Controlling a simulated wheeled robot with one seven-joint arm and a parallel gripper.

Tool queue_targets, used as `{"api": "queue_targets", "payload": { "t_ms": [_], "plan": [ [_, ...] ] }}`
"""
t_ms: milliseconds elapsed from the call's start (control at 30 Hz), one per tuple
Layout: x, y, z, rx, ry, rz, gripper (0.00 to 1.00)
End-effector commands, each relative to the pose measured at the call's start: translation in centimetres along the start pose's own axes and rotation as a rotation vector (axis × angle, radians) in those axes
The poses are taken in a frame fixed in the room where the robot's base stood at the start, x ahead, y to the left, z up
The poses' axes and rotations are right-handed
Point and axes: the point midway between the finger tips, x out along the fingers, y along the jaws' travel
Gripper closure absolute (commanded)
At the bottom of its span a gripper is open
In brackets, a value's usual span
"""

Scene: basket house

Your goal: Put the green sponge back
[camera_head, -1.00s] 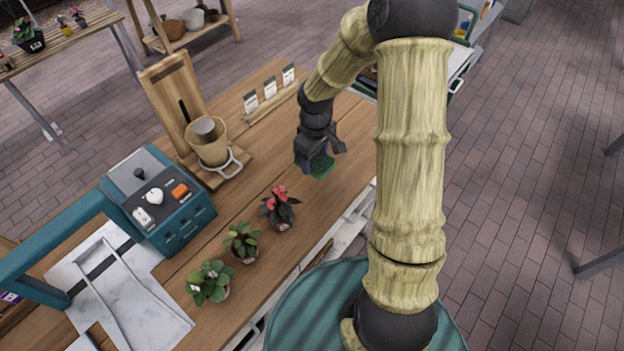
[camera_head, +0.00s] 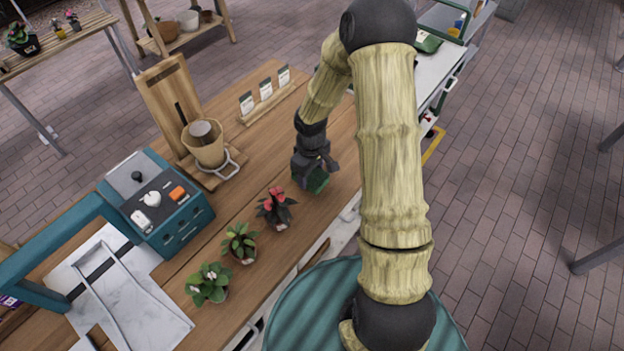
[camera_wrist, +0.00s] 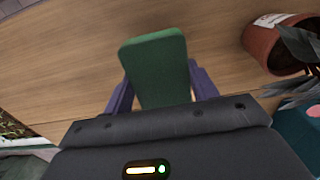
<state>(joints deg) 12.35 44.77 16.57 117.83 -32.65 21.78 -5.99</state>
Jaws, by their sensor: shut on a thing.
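The green sponge (camera_wrist: 155,70) is a flat green block between the two fingers of my gripper (camera_wrist: 160,90) in the wrist view. My gripper is shut on it. In the head view my gripper (camera_head: 316,178) is over the wooden table (camera_head: 266,165), and the sponge (camera_head: 316,184) shows as a dark green patch under the fingers, partly hidden by them. I cannot tell whether the sponge touches the table top.
A red-flowered potted plant (camera_head: 276,207) stands close left of my gripper, with two more potted plants (camera_head: 239,242) nearer. A pot on a wooden stand (camera_head: 206,146), a seed packet rack (camera_head: 266,98) and a teal machine (camera_head: 158,201) stand further left.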

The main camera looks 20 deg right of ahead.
Motion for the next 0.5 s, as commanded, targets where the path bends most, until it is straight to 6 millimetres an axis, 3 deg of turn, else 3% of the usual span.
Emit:
{"api": "queue_targets", "payload": {
  "t_ms": [300,500],
  "plan": [
    [3.4,0.1,0.2,0.004,-0.002,-0.001,0.63],
    [3.7,0.2,0.2,0.004,-0.001,0.000,0.63]
  ]
}}
